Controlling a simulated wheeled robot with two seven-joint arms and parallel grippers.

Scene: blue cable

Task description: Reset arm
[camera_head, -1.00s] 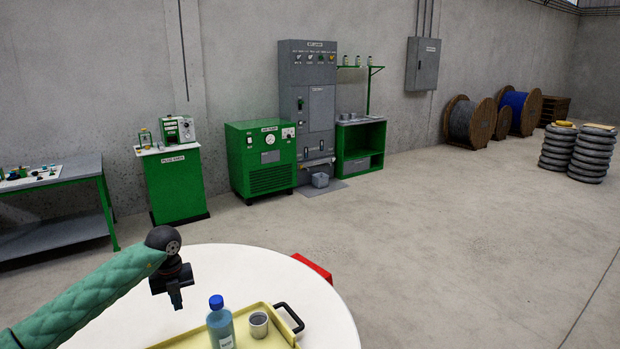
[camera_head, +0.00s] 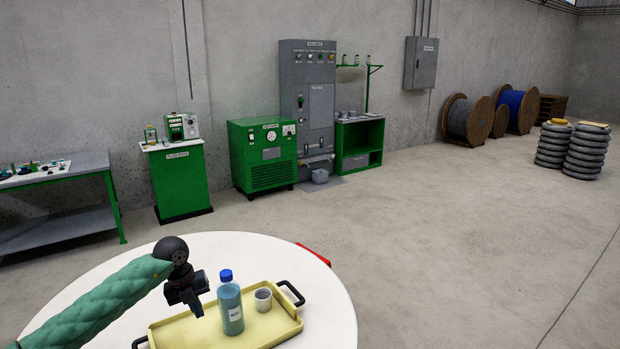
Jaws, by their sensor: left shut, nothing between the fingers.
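My left arm comes in from the left in a green padded sleeve. Its black gripper (camera_head: 195,303) is shut and empty, over the left part of the yellow tray (camera_head: 172,334), left of the bottle and apart from it. The blue-capped bottle (camera_head: 231,308) stands upright on the tray. A small grey cup (camera_head: 263,300) stands just right of the bottle. The tray has black handles and lies on a round white table (camera_head: 325,285). My right gripper is out of view.
A red object (camera_head: 314,255) shows at the table's back right edge. Green cabinets (camera_head: 262,155) and a grey electrical cabinet (camera_head: 307,97) stand along the wall. A workbench (camera_head: 62,172) stands at the left. Cable reels (camera_head: 468,119) and stacked tires (camera_head: 587,152) stand at the right. The floor between is clear.

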